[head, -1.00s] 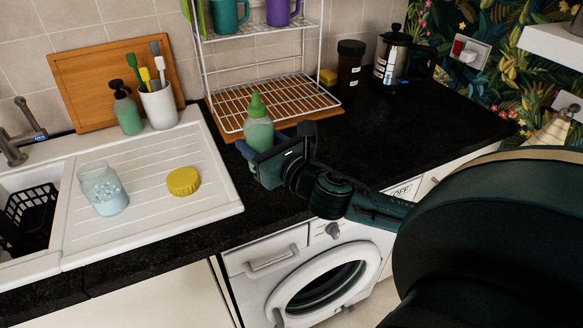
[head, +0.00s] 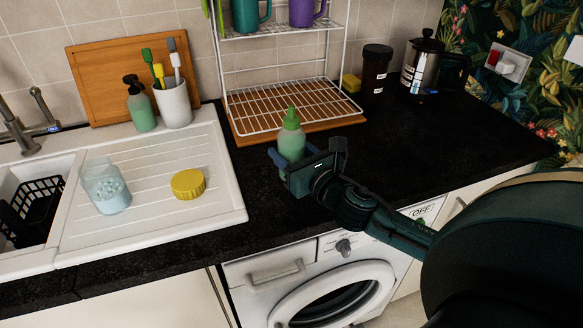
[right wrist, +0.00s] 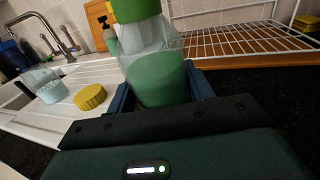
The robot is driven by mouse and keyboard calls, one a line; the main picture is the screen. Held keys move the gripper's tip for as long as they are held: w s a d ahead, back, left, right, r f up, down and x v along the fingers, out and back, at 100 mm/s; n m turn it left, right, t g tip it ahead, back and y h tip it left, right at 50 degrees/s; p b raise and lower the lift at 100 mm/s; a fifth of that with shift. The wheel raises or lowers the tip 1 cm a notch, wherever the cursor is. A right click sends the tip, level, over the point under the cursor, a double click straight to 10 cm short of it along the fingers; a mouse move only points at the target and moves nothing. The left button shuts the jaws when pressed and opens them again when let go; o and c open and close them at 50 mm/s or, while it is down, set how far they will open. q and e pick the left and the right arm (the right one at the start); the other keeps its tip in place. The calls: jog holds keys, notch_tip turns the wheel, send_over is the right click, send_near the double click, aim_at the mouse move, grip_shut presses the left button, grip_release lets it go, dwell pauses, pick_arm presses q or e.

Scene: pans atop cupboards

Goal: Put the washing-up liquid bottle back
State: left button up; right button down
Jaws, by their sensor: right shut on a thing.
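The washing-up liquid bottle (head: 291,138) is clear with green liquid and a green cap. It is upright over the black worktop, just in front of the wire rack. My right gripper (head: 290,158) is shut on its lower part. In the right wrist view the bottle (right wrist: 156,75) stands between the two blue fingers of the right gripper (right wrist: 160,92). I cannot tell whether its base touches the worktop. My left gripper is not in view.
The white wire rack (head: 290,105) stands on a wooden board behind the bottle. A yellow lid (head: 188,184) and a glass jar (head: 106,187) are on the white drainer (head: 150,225) to the left. A soap dispenser (head: 139,108) and brush cup (head: 173,103) stand behind.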

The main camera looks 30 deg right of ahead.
notch_tip(320, 180, down, 3)
jog(key=shift+r+b, duration=0.1)
jog(key=shift+b, duration=0.25)
jog(key=shift+f, duration=0.3)
jog(key=shift+f, duration=0.1)
jog(key=c, duration=0.6)
grip_release()
